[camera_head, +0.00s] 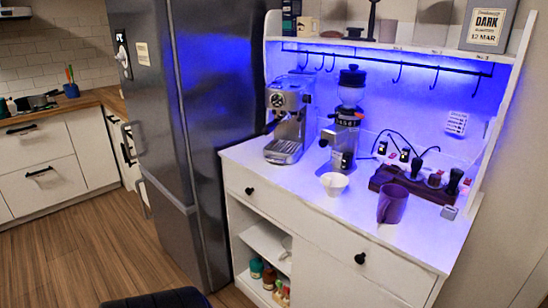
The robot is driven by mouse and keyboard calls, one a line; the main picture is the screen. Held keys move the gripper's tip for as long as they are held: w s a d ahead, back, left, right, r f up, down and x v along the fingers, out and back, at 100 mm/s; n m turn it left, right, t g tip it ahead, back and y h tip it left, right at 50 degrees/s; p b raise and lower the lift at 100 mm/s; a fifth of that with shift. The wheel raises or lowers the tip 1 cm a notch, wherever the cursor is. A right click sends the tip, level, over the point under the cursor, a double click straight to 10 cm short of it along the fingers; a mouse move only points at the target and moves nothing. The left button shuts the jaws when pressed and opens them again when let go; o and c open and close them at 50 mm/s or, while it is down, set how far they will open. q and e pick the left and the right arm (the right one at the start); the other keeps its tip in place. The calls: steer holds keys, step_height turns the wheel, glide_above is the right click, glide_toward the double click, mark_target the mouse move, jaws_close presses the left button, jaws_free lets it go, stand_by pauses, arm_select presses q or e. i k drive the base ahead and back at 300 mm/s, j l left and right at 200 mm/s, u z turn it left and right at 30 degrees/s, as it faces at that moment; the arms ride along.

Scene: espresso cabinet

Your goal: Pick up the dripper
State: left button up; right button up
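A small white cone-shaped vessel (334,183), which looks like the dripper, stands upright on the white cabinet top (285,189). It is in front of the coffee grinder and left of a dark purple-grey pitcher (392,204). Nothing touches it from above. Neither of my grippers shows in the head view.
An espresso machine (290,120) and a grinder (347,118) stand behind. A dark wooden tamping stand (415,186) with tools is at the right. Hooks hang under the upper shelf (385,47). A tall fridge (190,130) borders the cabinet's left. The counter's front strip is clear.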

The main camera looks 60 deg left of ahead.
mark_target(285, 255)
steer(key=u, duration=1.75)
